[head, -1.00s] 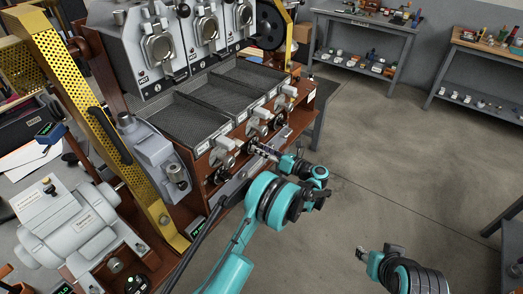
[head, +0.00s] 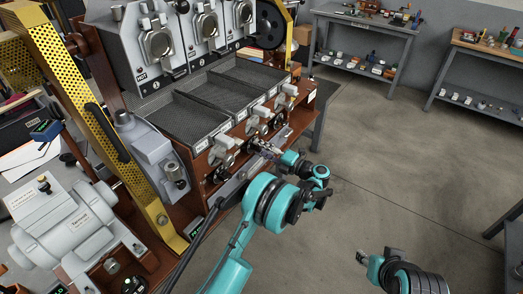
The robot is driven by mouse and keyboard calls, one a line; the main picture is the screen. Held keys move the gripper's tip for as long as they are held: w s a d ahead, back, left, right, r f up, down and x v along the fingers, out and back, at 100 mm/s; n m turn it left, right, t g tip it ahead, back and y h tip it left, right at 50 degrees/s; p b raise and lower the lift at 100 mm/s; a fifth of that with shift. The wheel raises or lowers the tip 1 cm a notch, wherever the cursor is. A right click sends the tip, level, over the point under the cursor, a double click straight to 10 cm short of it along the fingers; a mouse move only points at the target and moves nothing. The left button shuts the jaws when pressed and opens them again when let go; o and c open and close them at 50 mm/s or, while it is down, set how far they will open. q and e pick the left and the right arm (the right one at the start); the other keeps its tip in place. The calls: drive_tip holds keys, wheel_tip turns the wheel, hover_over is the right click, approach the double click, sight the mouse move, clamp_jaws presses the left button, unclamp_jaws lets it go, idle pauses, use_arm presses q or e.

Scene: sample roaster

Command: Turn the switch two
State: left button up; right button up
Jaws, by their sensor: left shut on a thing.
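The sample roaster has a red-brown front panel (head: 200,195) with three metal switch fittings in a slanting row below its mesh trays. The middle fitting, which I take as switch two (head: 252,127), sits between a nearer-left one (head: 219,154) and a farther-right one (head: 283,103). My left gripper (head: 259,144) is at the panel just below the middle fitting. It is shut on a small part there, apparently of switch two; the fingers hide the contact. My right gripper (head: 364,257) is low at the right, over the floor and away from the roaster; its finger opening is unclear.
Mesh trays (head: 190,118) lie above the switches, under three round-windowed roasting units. A yellow perforated guard (head: 80,95) and a grey motor (head: 65,225) stand at the left. The floor (head: 400,160) right of the roaster is clear, with benches beyond.

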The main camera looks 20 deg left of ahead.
use_arm(q)
drive_tip(key=m, duration=0.6)
drive_tip(key=shift+m, duration=0.4)
idle(0.3)
drive_tip(key=o, duration=1.2)
drive_tip(key=shift+c, duration=0.2)
drive_tip(key=v, duration=1.2)
drive_tip(key=shift+w+r, duration=0.1)
